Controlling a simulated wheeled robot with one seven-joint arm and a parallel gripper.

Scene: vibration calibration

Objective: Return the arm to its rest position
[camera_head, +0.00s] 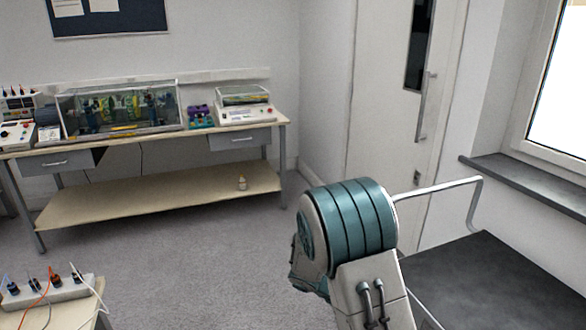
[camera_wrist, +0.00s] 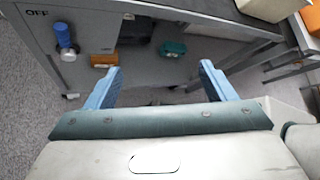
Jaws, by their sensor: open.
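My gripper (camera_wrist: 158,88) shows in the wrist view with its two blue fingers spread wide apart. It is open, with nothing between the fingers. Beyond the fingers is a grey panel (camera_wrist: 90,42) marked "OFF", with a blue knob (camera_wrist: 64,38) on it. My arm's teal and white joint fills the lower middle of the head view. The gripper itself is outside the head view.
In the head view, a workbench (camera_head: 150,143) with a glass-sided apparatus (camera_head: 120,108) stands along the back wall. A dark-topped surface (camera_head: 490,280) with a white rail (camera_head: 440,188) lies right of my arm. A table corner with a power strip (camera_head: 45,293) is at lower left. Grey floor (camera_head: 190,255) is open between.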

